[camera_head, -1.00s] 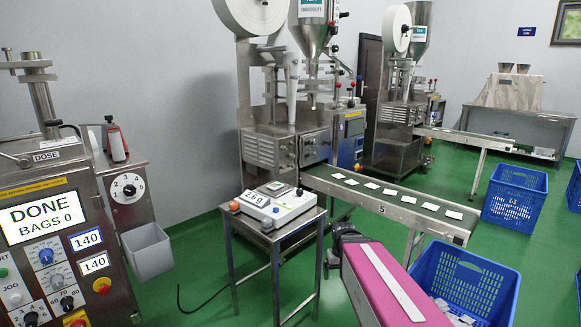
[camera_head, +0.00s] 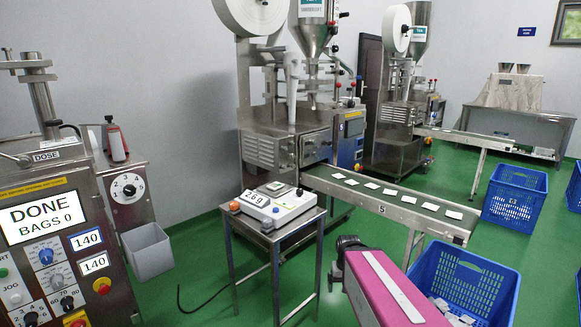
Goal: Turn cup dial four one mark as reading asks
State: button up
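The dosing machine (camera_head: 70,205) stands at the left, with a DOSE label and a screen (camera_head: 43,216) reading "DONE, BAGS 0". A small round white dial (camera_head: 128,188) with a dark knob and numerals including 2, 3 and 4 sits on its right side panel. Another dark numbered knob (camera_head: 31,317) is at its lower left, partly cut off. The exact pointer settings are too small to read surely. A scale (camera_head: 278,205) on a steel stand has a tilted small display (camera_head: 256,198), seemingly about 1.6 g.
A grey bin (camera_head: 147,251) hangs below the dial. The scale stand (camera_head: 275,247) is right of the machine, with green floor between them. A conveyor (camera_head: 390,195) with several teabags runs rightward. Blue crates (camera_head: 463,285) stand at the right.

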aim_at(53, 123)
jog(key=u, duration=0.45)
jog(key=i+j+u, duration=0.1)
jog(key=u, duration=0.3)
jog(key=i+j+u, duration=0.1)
jog(key=u, duration=0.25)
jog(key=i+u, duration=0.1)
jog(key=u, duration=0.3)
jog(key=i+u, duration=0.15)
jog(key=u, duration=0.25)
jog(key=i, duration=0.65)
jog(key=k+j, duration=0.2)
jog(key=k, duration=0.25)
